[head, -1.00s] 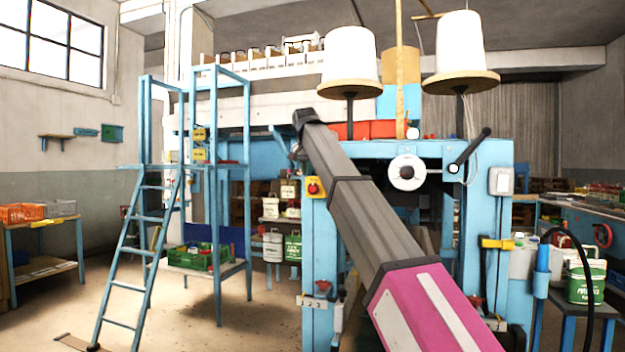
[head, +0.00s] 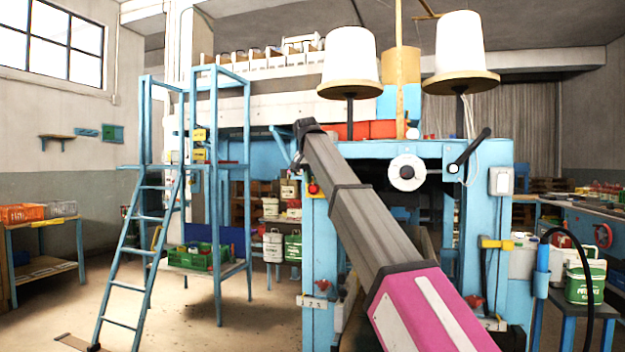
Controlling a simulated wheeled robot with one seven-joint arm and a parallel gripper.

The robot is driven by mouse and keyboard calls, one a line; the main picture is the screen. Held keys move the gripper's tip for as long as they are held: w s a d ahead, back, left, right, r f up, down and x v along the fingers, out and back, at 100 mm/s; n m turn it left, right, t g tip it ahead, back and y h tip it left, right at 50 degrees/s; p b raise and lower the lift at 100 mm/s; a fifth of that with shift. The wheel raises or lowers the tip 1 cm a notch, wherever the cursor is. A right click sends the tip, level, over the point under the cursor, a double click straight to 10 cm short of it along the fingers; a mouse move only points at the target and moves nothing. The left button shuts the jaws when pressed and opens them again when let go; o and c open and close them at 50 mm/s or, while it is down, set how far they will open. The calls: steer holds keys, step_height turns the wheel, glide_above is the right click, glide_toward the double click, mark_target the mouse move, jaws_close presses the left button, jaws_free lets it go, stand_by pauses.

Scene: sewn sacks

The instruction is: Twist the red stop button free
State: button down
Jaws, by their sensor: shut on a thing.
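The red stop button (head: 313,189) sits on a small yellow box at the top of the blue machine's left front post, left of the middle in the head view. My arm reaches up from the lower right, and its dark wrist bends down at the far end. My gripper (head: 308,182) is small and dark there, at the button, and partly covers the yellow box. It is shut on the button. The fingertips are too small to make out in detail, and how far the button is turned cannot be seen.
The blue machine (head: 450,150) carries large white thread cones (head: 350,55) and a white handwheel (head: 407,172). A blue ladder (head: 140,260) and a platform stand with a green crate (head: 200,257) are on the left. The floor between ladder and machine is clear.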

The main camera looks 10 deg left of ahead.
steer(key=shift+d+f, duration=0.15)
steer(key=shift+f, duration=0.05)
steer(key=shift+s+d+f+m+t+y, duration=0.1)
steer(key=shift+d+f+m+t+y, duration=0.2)
steer(key=shift+y, duration=0.95)
steer(key=shift+s+d+f+m+g+y, duration=0.1)
steer(key=shift+d+m+y, duration=0.3)
steer(key=shift+y, duration=0.9)
steer(key=shift+d+f+m+t+y, duration=0.2)
steer(key=shift+d+y, duration=0.3)
steer(key=shift+y, duration=0.75)
steer(key=c, duration=1.1)
jaws_free()
steer(key=shift+w+a, duration=0.1)
steer(key=shift+r, duration=0.1)
steer(key=v, duration=1)
steer(key=shift+d+r, duration=0.15)
steer(key=shift+d, duration=0.2)
